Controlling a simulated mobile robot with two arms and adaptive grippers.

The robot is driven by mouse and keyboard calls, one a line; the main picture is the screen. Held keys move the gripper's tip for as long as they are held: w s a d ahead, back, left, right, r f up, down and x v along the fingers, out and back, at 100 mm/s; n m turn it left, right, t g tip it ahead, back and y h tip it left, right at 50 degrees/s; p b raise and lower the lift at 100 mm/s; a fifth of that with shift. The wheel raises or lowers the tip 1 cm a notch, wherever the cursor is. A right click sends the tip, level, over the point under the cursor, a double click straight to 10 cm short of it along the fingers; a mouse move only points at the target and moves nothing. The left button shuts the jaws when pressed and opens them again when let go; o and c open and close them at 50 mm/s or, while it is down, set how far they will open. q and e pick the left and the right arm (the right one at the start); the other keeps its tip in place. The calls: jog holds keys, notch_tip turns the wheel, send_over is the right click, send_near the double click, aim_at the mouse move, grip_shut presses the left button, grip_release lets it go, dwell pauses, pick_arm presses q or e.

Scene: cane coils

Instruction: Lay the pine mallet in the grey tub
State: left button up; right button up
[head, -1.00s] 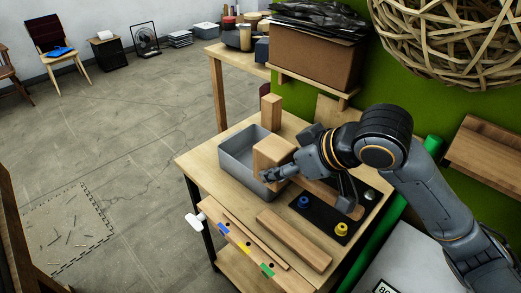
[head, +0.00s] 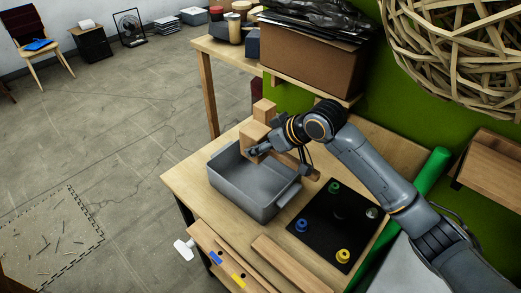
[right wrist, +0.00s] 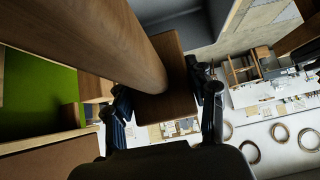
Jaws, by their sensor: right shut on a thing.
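The grey tub (head: 222,182) stands on the wooden bench, and its visible floor is bare. The pine mallet has a blocky head (head: 253,136) and a handle (head: 308,172). In the head view the mallet overlaps the tub's far rim, with the handle pointing right. My right gripper (head: 256,152) is shut on the mallet near its head. In the right wrist view the handle (right wrist: 130,45) runs across the top, and the head (right wrist: 174,60) lies between the fingers (right wrist: 165,100). The exact height over the tub is hard to tell. My left gripper is not in view.
A black mat (head: 325,232) with several coloured knobs lies right of the tub. A wooden block (head: 264,108) stands behind the mallet. Wooden strips (head: 285,262) lie at the bench front. A cardboard box (head: 310,62) sits on the shelf behind.

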jog(key=shift+w+f, duration=0.45)
jog(key=shift+f, duration=0.05)
jog(key=f, duration=0.1)
jog(key=f+p, duration=0.1)
jog(key=f, duration=0.1)
jog(key=shift+w+a, duration=0.1)
jog(key=shift+w, duration=0.2)
jog(key=shift+f, duration=0.3)
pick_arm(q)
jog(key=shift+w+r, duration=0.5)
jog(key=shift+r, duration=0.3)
pick_arm(e)
jog(key=shift+f, duration=0.65)
jog(key=o, duration=1.4)
jog(key=shift+s, duration=0.1)
